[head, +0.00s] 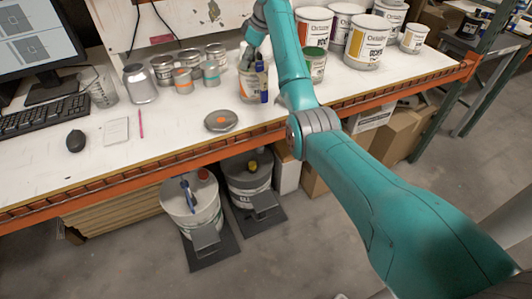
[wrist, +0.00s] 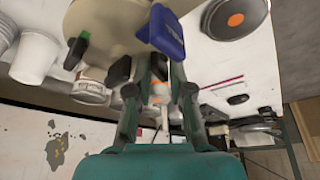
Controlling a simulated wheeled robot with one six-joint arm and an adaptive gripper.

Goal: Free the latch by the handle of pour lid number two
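A tin (head: 248,88) with a pale body and an orange mark stands on the bench, with an upright blue piece (head: 263,82) at its right side. My gripper is over this tin in the head view, its fingertips hard to make out. In the wrist view a large beige round top (wrist: 112,22) fills the upper left, with a blue block (wrist: 166,32) and a green-tipped black piece (wrist: 77,50) at its edge. My gripper (wrist: 160,75) has its fingers apart just below the blue block, with a gap between them. I cannot read any lid number or tell whether a finger touches.
Grey tins (head: 190,60) stand left of the tin, large paint buckets (head: 368,42) right. A flat disc-shaped can (head: 221,121) lies in front. Under the bench are two buckets, one with a blue handle (head: 188,196), one with a yellow piece (head: 252,165). White cups (wrist: 35,55) show in the wrist view.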

